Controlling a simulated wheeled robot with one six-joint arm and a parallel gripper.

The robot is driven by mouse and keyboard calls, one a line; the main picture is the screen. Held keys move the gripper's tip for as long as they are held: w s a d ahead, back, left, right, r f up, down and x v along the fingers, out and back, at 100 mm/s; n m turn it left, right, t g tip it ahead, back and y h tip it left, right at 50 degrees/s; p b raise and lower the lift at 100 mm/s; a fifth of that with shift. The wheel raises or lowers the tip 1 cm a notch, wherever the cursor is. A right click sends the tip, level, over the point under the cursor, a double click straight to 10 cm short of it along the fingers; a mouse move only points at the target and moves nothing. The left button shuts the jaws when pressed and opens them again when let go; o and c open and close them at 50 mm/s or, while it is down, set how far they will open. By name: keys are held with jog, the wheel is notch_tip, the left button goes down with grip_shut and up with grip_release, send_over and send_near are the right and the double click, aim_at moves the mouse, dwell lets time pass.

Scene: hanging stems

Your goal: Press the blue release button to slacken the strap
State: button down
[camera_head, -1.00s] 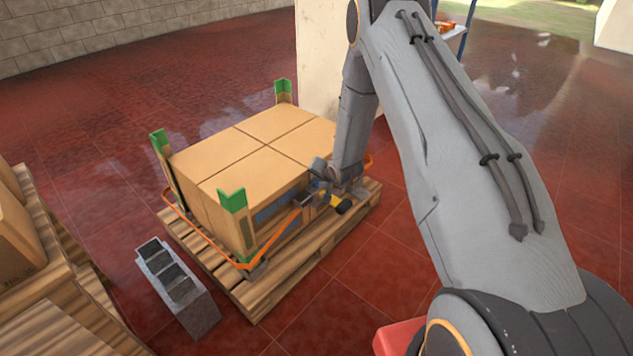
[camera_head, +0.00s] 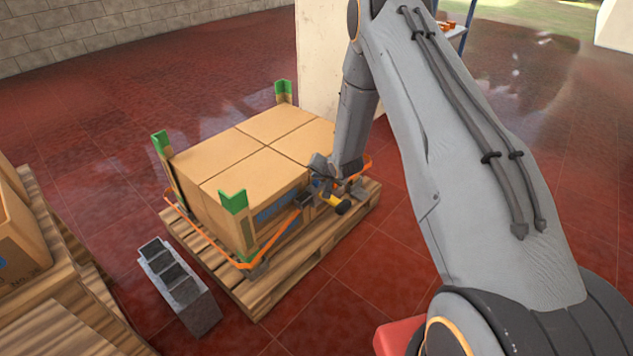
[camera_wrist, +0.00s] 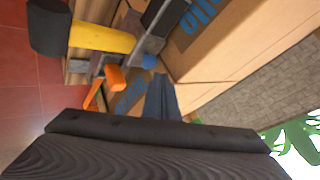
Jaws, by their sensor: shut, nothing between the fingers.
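The blue release button (camera_wrist: 149,62) shows in the wrist view as a small round blue piece on the metal ratchet (camera_wrist: 143,45). My gripper (camera_wrist: 163,82) is shut and empty, with its dark fingertips just short of the button in that view; I cannot tell whether they touch it. The ratchet has a yellow grip (camera_wrist: 100,37) with a dark end. In the head view my gripper (camera_head: 322,184) is at the near right side of the boxes, by the yellow grip (camera_head: 335,203). The orange strap (camera_head: 205,237) runs low around the load. The button is not clear in the head view.
Cardboard boxes (camera_head: 243,150) with green corner guards (camera_head: 233,201) stand on a wooden pallet (camera_head: 262,296). A grey hollow block (camera_head: 182,290) lies on the floor at its left. Another loaded pallet (camera_head: 75,300) is at the left edge. Red floor is clear to the right.

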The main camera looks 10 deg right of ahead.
aim_at(317, 185)
jog(key=shift+r+p, duration=1.7)
jog(key=shift+r, duration=0.8)
